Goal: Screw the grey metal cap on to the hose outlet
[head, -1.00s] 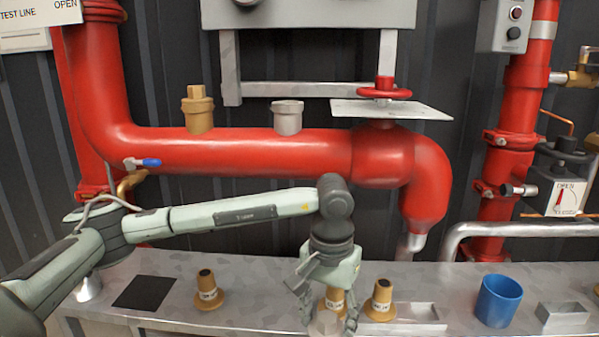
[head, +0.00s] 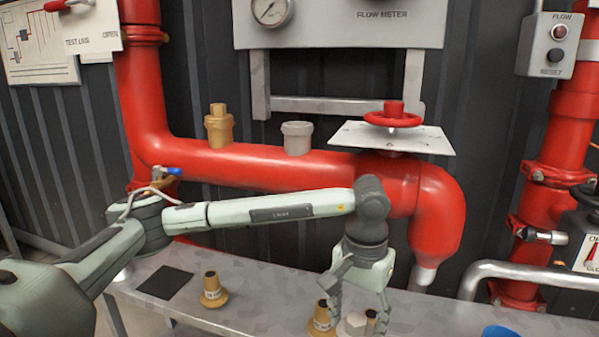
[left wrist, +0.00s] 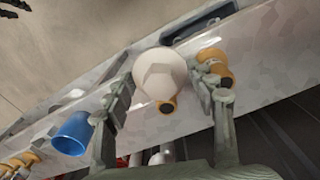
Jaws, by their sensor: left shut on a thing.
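The grey metal cap (head: 355,323), with a hexagonal top, is between the fingers of my left gripper (head: 360,305), which is shut on it. In the left wrist view the cap (left wrist: 160,75) sits between the two fingers of the left gripper (left wrist: 165,88). In the head view the cap is low in the picture, in front of the bench. Two fittings stand up from the red pipe: a grey one (head: 297,138) and a brass one (head: 219,125). I cannot tell for sure which is the hose outlet. The left gripper is below and right of both. My right gripper does not show clearly.
Brass nozzles (head: 213,293) (head: 322,318) stand on the grey bench (head: 262,290). A blue cup (left wrist: 73,133) shows in the left wrist view. A red handwheel (head: 393,119) with a white plate (head: 345,140) sits right of the grey fitting. Space above the pipe's fittings is clear.

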